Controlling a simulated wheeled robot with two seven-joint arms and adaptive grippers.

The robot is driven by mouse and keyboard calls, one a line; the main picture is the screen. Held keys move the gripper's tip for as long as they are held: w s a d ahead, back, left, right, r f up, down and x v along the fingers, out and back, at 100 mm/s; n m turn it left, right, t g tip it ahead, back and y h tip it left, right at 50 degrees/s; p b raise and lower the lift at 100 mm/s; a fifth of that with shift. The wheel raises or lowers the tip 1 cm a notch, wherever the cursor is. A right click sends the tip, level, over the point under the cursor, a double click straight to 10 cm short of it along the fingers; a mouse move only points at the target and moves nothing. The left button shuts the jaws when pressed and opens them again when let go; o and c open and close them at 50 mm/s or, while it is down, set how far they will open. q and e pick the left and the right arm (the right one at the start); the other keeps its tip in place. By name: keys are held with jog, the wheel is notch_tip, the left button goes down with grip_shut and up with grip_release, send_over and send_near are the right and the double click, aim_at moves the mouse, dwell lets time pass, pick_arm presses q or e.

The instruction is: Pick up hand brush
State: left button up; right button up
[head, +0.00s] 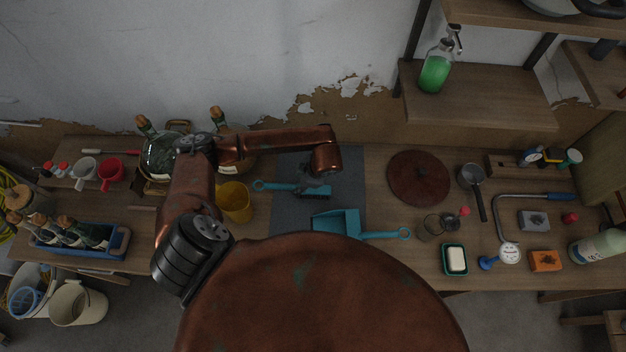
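The hand brush (279,187) lies on the grey mat, with its teal ring-ended handle pointing left and its head to the right. My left arm reaches over the bench from the left, and its wrist hangs just above the brush's right end. My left gripper (313,192) is a small dark shape at the brush's head, below the wrist. It is too dark and small to tell its fingers from the bristles, or whether it touches or grips the brush. My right gripper is not in view.
A teal dustpan (338,222) lies just below the brush on the mat (345,180). A yellow cup (235,201) and glass demijohns (160,155) stand to the left. A round brown disc (418,178), a saucepan (471,178) and glass jars (431,228) are to the right.

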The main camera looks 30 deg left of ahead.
aim_at(293, 187)
pick_arm(q)
jog(key=f, duration=0.1)
jog(key=s+a+f+p, duration=0.1)
jog(key=f, duration=0.1)
jog(key=shift+s+a+f+p, duration=0.1)
jog(key=shift+s+a+p, duration=0.15)
jog(key=shift+p, duration=0.15)
jog(key=f, duration=0.1)
jog(key=w+a+f, duration=0.1)
jog(key=shift+w+f+p, duration=0.1)
jog(key=shift+f+p, duration=0.2)
jog(key=shift+s+a+f, duration=0.1)
jog(key=shift+s+f, duration=0.15)
jog(key=shift+s, duration=0.1)
jog(key=shift+w, duration=0.2)
jog(key=shift+c, duration=0.9)
jog(key=shift+s, duration=0.15)
jog(key=c, duration=0.8)
grip_shut()
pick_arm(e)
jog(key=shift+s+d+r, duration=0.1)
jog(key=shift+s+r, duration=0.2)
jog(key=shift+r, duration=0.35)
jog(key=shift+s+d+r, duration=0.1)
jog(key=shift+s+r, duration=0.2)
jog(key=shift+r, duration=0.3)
